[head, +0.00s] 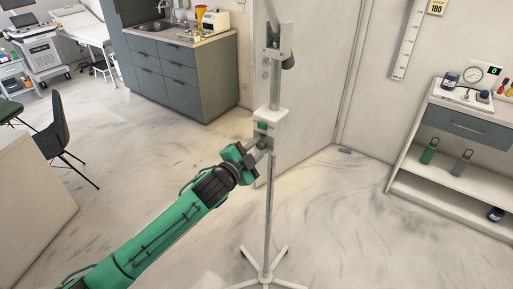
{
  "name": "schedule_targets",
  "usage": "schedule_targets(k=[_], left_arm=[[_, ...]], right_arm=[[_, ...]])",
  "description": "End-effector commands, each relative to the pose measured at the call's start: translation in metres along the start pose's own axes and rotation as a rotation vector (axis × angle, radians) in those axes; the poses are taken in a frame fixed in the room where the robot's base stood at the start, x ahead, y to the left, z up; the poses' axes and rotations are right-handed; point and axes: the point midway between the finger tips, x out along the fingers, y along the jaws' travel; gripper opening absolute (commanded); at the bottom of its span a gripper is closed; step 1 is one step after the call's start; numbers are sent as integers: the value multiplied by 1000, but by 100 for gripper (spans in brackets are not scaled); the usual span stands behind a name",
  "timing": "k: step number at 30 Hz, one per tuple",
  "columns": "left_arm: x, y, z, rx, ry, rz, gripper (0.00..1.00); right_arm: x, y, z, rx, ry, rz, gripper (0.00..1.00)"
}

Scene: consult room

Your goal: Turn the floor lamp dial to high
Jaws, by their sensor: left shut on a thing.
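The floor lamp (269,205) stands upright in the middle of the head view, on a white star-shaped foot (268,281). A white control box (271,118) with a green patch sits partway up its pole. The lamp's upper part runs out of the top of the picture. My left gripper (261,146) reaches in from the lower left and is shut on the dial at the lower front of the box. The fingers hide most of the dial, so its setting cannot be read. My right gripper is not in view.
A pale door (312,80) is close behind the lamp. A grey cabinet with a sink (184,75) stands at the back left. A shelf unit (457,170) is at the right. A dark chair (58,130) and a pale desk (30,215) are at the left. The floor around the foot is clear.

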Motion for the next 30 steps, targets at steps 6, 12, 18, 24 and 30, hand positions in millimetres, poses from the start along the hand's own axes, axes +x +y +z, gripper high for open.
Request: schedule_targets(k=[6,12,18,24,30], left_arm=[[0,0,0,206,0,1,2],[0,0,0,396,-1,1,2],[0,1,0,586,0,1,2],[0,1,0,777,-1,2,2],[0,2,1,965,0,2,2]], right_arm=[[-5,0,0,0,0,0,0],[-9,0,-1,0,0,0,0],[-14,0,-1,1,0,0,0],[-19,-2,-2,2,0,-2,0],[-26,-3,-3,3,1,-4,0]])
